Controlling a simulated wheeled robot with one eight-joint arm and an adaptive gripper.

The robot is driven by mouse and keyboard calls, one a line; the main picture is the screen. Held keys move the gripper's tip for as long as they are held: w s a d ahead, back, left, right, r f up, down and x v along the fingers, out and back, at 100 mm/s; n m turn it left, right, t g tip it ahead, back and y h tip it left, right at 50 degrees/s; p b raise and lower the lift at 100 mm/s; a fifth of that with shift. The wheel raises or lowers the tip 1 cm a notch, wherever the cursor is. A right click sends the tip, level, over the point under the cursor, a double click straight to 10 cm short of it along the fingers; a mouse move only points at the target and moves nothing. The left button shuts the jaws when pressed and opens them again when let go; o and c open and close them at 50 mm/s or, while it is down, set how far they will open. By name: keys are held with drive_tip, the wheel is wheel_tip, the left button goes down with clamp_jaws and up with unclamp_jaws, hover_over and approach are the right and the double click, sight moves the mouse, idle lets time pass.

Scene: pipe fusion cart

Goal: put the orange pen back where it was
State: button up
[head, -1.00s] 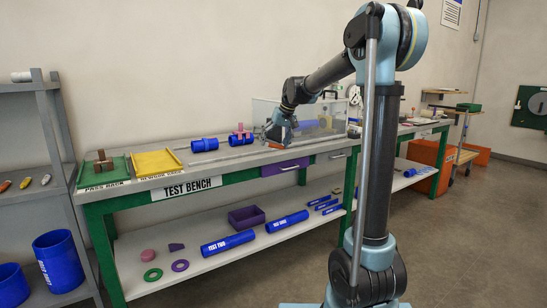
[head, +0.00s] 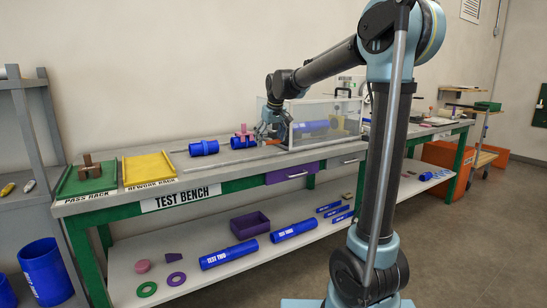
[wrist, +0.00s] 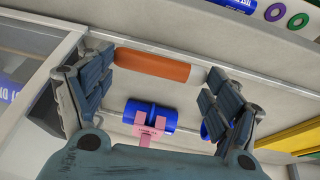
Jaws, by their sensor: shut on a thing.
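The orange pen (wrist: 153,66) shows in the wrist view as a thick orange cylinder with a pale right end. It lies across the gap between the two fingers of my gripper (wrist: 158,70), which is shut on it. In the head view my gripper (head: 272,128) is above the test bench, by the left front corner of the clear box. The exact contact of the fingers with the pen is hard to make out.
The clear box (head: 330,125) stands right of my gripper. A blue fitting with a pink clamp (head: 243,138) and another blue fitting (head: 203,148) lie to its left. The yellow rework rack (head: 149,167) and green pass rack (head: 88,179) are farther left.

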sight(273, 140)
drive_tip(key=f, duration=0.1)
drive_tip(key=d+f, duration=0.1)
drive_tip(key=f, duration=0.1)
drive_tip(key=shift+w+f, duration=0.1)
drive_tip(key=shift+w, duration=0.1)
drive_tip(key=shift+f, duration=1.85)
drive_tip(key=o, duration=1)
drive_tip(key=shift+r, duration=0.15)
drive_tip(key=v, duration=1.2)
drive_tip(key=s+d+f+m, duration=0.2)
drive_tip(key=s+d+f, duration=0.2)
drive_tip(key=s+d, duration=0.5)
drive_tip(key=s+d+f+m, duration=0.1)
drive_tip(key=s+d+f, duration=0.3)
drive_tip(key=s+f, duration=0.3)
drive_tip(key=s+d+f+m+g+h, duration=0.1)
drive_tip(key=s+d+f+m, duration=0.1)
drive_tip(key=s+d+f, duration=0.3)
drive_tip(key=s+d+f+m+g, duration=0.1)
drive_tip(key=s+d+f, duration=0.4)
drive_tip(key=s+f, duration=0.5)
drive_tip(key=s, duration=0.4)
drive_tip(key=shift+s+f+m+h, duration=0.2)
drive_tip(key=shift+s+m+h, duration=0.1)
drive_tip(key=shift+s+h, duration=0.1)
